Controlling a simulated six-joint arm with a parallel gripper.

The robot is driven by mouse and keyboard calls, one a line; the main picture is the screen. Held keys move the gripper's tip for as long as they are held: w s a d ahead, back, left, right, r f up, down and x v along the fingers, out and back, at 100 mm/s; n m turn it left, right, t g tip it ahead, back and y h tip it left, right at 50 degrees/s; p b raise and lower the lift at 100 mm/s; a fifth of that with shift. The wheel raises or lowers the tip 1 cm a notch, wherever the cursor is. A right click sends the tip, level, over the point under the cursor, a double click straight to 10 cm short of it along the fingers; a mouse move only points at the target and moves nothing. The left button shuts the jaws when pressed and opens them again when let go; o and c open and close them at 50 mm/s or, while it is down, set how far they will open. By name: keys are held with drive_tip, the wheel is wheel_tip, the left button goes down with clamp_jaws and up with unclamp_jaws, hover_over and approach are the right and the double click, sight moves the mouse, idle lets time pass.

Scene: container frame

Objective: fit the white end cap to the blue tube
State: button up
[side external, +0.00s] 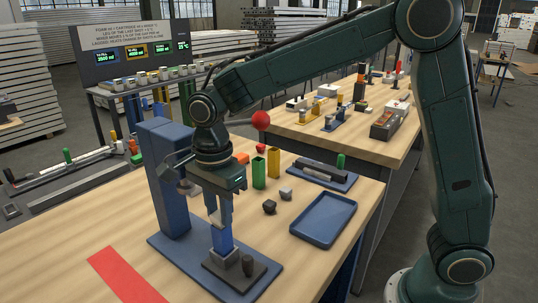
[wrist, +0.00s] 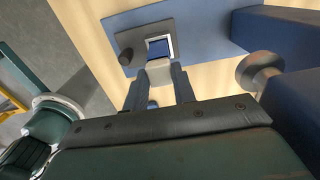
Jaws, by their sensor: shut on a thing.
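The blue tube (side external: 222,239) stands upright in a dark block on the blue base plate of a press-like stand. My gripper (side external: 217,213) is above it, pointing down and shut on the white end cap (side external: 213,216). In the wrist view the white end cap (wrist: 159,70) sits between the fingertips of my gripper (wrist: 160,78). The blue tube (wrist: 157,48) shows just beyond the cap there, with a pale rim around blue. The cap appears slightly offset from the tube; I cannot tell whether they touch. My fingers hide part of the cap.
The stand's blue column (side external: 165,180) rises close behind my gripper. A dark knob (side external: 247,265) stands beside the tube on the block. An empty blue tray (side external: 323,219), small dark and grey blocks, and yellow and green tubes are to the right. A red strip (side external: 127,275) marks the table's front left.

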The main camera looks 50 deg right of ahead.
drive_tip(key=shift+f, duration=0.15)
drive_tip(key=o, duration=1)
drive_tip(key=shift+o, duration=0.4)
drive_tip(key=o, duration=0.5)
drive_tip(key=shift+r, duration=3.5)
